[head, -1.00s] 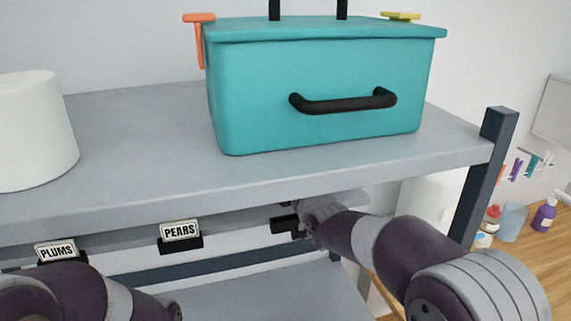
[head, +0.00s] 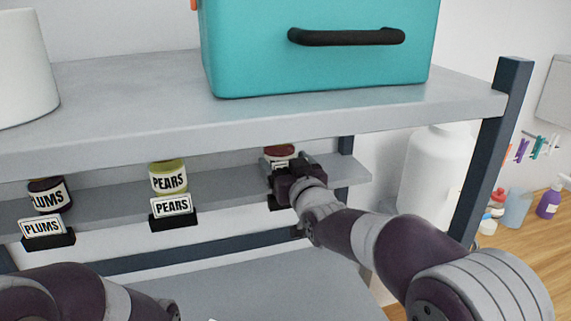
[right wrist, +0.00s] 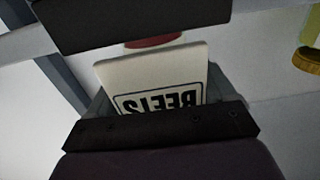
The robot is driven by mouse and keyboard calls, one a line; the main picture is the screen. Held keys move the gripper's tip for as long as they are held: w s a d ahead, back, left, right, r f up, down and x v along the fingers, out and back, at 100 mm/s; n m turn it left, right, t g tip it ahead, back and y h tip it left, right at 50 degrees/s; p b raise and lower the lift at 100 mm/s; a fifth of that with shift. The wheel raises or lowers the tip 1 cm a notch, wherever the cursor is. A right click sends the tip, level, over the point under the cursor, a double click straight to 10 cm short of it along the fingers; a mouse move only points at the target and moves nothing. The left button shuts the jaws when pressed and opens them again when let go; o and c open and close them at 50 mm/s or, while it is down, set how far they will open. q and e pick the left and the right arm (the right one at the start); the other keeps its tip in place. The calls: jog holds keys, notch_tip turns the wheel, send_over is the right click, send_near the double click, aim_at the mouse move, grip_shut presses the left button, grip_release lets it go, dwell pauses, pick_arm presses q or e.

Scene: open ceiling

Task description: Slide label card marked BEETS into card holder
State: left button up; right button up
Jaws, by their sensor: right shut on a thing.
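My right gripper (head: 286,180) is at the front edge of the middle shelf, in front of a jar with a reddish lid (head: 281,151). In the right wrist view it is shut on the white BEETS card (right wrist: 152,78), whose lettering looks reversed and is partly covered by a dark finger. A small dark piece (head: 274,203) shows just below the gripper at the shelf edge; it looks like the card holder, mostly hidden. I cannot tell whether the card touches it. My left arm shows at bottom left, its gripper out of view.
A PEARS card in its holder (head: 174,219) and a PLUMS card in its holder (head: 62,241) stand along the shelf edge, before matching jars (head: 168,180). The upper shelf (head: 130,105) overhangs, carrying a teal box (head: 320,70). A dark post (head: 487,160) stands right.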

pick_arm(q)
jog(key=shift+f, duration=0.1)
dwell(0.3)
jog(key=shift+f+b, duration=0.2)
jog(key=shift+b, duration=0.15)
dwell(0.3)
jog(key=shift+f+b, duration=0.3)
dwell(0.3)
jog(key=shift+f, duration=0.1)
jog(key=shift+f, duration=0.2)
jog(key=shift+f+b, duration=0.15)
jog(key=shift+b, duration=0.25)
pick_arm(e)
jog(key=shift+f, duration=0.1)
